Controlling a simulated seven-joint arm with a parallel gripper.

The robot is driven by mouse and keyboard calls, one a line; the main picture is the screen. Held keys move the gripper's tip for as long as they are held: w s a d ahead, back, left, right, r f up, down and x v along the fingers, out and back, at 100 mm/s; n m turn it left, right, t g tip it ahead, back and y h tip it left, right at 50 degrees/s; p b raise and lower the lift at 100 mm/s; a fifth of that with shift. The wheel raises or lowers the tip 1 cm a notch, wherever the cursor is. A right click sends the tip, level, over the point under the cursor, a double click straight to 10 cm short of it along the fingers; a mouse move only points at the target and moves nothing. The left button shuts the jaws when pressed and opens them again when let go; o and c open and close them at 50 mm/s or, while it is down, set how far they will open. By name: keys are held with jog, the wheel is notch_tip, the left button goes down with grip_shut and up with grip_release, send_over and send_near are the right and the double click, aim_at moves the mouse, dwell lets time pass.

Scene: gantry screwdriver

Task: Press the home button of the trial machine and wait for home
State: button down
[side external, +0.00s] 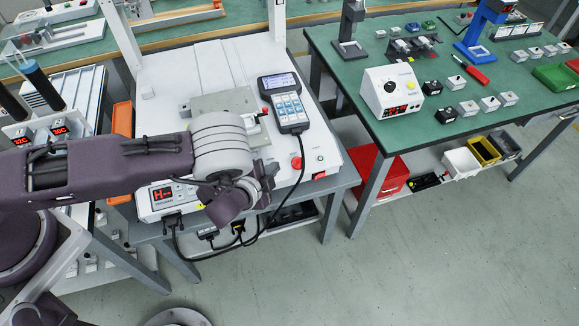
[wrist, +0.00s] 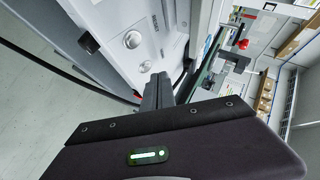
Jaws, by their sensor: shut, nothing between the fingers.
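The white trial machine (side external: 220,60) stands on the middle bench. Its front panel has a red display (side external: 163,193) that seems to read "H" with dashes. In the wrist view the white panel (wrist: 115,15) shows a larger round silver button (wrist: 133,39) and a smaller one (wrist: 145,66). I cannot tell from their labels which is the home button. My gripper (wrist: 160,77) is shut and empty. Its fingertips appear close to the smaller button; contact cannot be told. In the side view my arm hides part of the front panel and most of the gripper.
A handheld pendant (side external: 285,104) lies on the machine's top, its black cable looping down the front. A red knob (side external: 296,162) and a red switch (side external: 319,174) sit at the front right corner. A green-topped bench (side external: 440,60) stands to the right.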

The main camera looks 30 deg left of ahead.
jog(key=r, duration=0.2)
jog(key=s+d+r, duration=0.1)
jog(key=r, duration=0.2)
jog(key=shift+s+d+r, duration=0.25)
jog(key=shift+r, duration=0.05)
notch_tip(320, 180, up, 10)
dwell(0.5)
jog(key=shift+r, duration=0.1)
